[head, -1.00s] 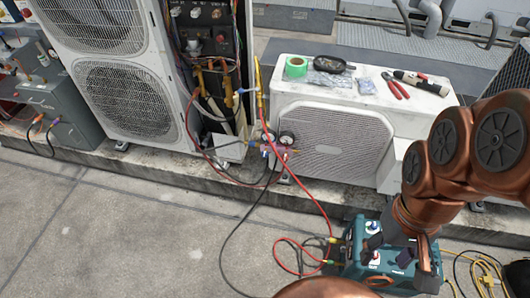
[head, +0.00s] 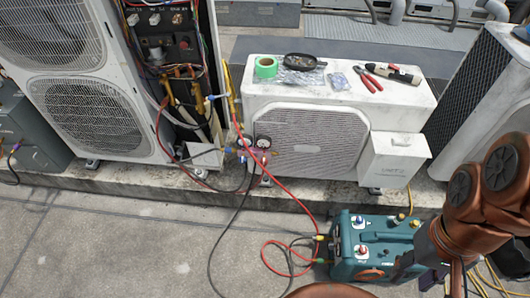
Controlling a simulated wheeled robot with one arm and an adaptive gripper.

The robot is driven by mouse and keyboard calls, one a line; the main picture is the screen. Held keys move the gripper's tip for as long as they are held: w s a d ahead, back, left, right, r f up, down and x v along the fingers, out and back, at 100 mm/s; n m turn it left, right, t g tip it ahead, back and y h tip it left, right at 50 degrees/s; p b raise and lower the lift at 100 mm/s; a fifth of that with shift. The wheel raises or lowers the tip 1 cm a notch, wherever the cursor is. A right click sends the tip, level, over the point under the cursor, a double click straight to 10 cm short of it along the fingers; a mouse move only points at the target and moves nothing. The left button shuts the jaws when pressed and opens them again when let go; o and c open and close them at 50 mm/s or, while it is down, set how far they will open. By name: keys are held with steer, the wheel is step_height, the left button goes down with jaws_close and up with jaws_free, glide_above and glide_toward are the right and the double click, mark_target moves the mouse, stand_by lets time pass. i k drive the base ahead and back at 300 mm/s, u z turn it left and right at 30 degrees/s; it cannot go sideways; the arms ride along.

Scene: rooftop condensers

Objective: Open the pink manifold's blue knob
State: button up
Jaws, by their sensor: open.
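The pink manifold (head: 259,155) hangs in front of the left end of the low white unit. Two round gauges sit on top of it. A small blue knob (head: 242,153) shows at its left side; its exact setting is too small to tell. Red, blue and dark hoses run from the manifold. My gripper (head: 432,272) is at the lower right, pointing down beside the teal machine, open and far from the manifold. My arm hides part of it.
The teal machine (head: 372,240) with hoses stands on the concrete floor. A tall open condenser (head: 95,75) stands left. The floor at lower left is clear.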

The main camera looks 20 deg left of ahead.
mark_target(243, 160)
steer(key=z, duration=0.05)
steer(key=k, duration=0.7)
steer(key=u, duration=1)
steer(key=i, duration=0.5)
steer(key=u, duration=0.1)
